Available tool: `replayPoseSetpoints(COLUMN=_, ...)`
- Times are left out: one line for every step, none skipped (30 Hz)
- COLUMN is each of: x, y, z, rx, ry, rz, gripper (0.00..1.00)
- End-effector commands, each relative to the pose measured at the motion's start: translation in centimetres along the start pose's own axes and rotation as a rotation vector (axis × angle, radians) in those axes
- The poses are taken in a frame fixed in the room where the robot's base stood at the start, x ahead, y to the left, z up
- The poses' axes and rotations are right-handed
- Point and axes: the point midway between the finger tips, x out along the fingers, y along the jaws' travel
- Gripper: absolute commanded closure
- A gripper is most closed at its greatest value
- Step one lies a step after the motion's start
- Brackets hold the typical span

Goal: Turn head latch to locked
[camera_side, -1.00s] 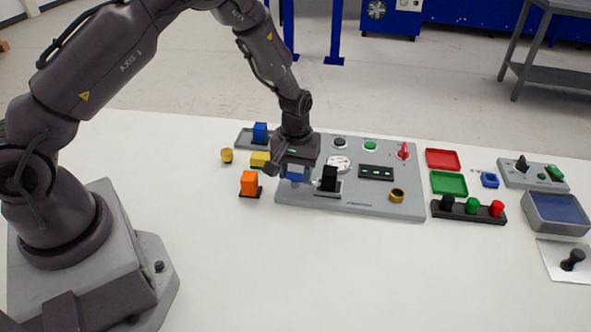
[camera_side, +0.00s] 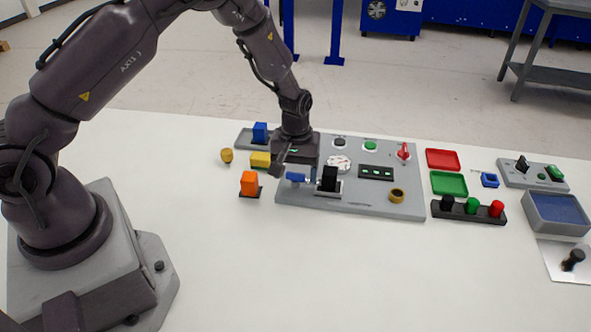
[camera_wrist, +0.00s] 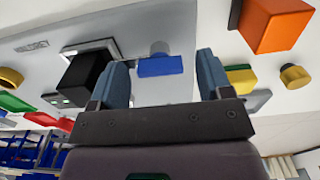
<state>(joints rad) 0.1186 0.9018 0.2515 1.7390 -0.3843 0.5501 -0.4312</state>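A blue handle (camera_side: 297,178), probably the head latch, sits near the left edge of the grey panel (camera_side: 365,206). In the wrist view the blue handle (camera_wrist: 160,66) is a bar lying crosswise, with a grey round post behind it. My gripper (camera_side: 285,163) is just above and behind the handle in the side view. In the wrist view my gripper (camera_wrist: 162,60) has its two blue-grey fingers spread wide, with the handle showing in the gap and no visible contact. No lock marking can be read.
A black block (camera_side: 329,178) stands on the panel close right of the handle. An orange block (camera_side: 249,183), a yellow block (camera_side: 260,159) and a small yellow cylinder (camera_side: 227,156) stand to the left. The table front is clear.

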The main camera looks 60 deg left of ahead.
Motion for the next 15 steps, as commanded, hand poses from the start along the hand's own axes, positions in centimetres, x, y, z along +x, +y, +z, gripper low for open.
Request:
replayPoseSetpoints(x=0.0, y=0.0, z=0.0, rx=0.001, ry=0.000, rz=0.000, gripper=0.28)
replayPoseSetpoints(x=0.0, y=0.0, z=0.0, rx=0.001, ry=0.000, rz=0.000, gripper=0.28)
replayPoseSetpoints(x=0.0, y=0.0, z=0.0, rx=0.001, ry=0.000, rz=0.000, gripper=0.28)
replayPoseSetpoints(x=0.0, y=0.0, z=0.0, rx=0.001, ry=0.000, rz=0.000, gripper=0.28)
replayPoseSetpoints(x=0.0, y=0.0, z=0.0, rx=0.001, ry=0.001, rz=0.000, gripper=0.28)
replayPoseSetpoints(x=-0.1, y=0.0, z=0.0, rx=0.002, ry=0.001, rz=0.000, gripper=0.28)
replayPoseSetpoints(x=-0.3, y=0.1, z=0.0, rx=0.002, ry=0.002, rz=0.001, gripper=0.28)
replayPoseSetpoints(x=-0.6, y=0.1, z=0.0, rx=0.002, ry=0.002, rz=0.002, gripper=0.28)
replayPoseSetpoints(x=-1.0, y=0.1, z=0.0, rx=0.002, ry=0.003, rz=0.002, gripper=0.28)
replayPoseSetpoints(x=-1.4, y=0.1, z=0.0, rx=0.003, ry=0.002, rz=0.002, gripper=0.28)
replayPoseSetpoints(x=-1.9, y=0.1, z=0.0, rx=0.003, ry=0.003, rz=0.003, gripper=0.28)
replayPoseSetpoints(x=-2.7, y=0.1, z=0.0, rx=0.003, ry=0.004, rz=0.003, gripper=0.28)
replayPoseSetpoints(x=-3.4, y=0.1, z=-0.1, rx=0.002, ry=0.005, rz=0.004, gripper=0.28)
replayPoseSetpoints(x=-4.0, y=0.1, z=-0.1, rx=0.002, ry=0.005, rz=0.004, gripper=0.28)
replayPoseSetpoints(x=-5.0, y=0.1, z=-0.1, rx=0.002, ry=0.005, rz=0.005, gripper=0.28)
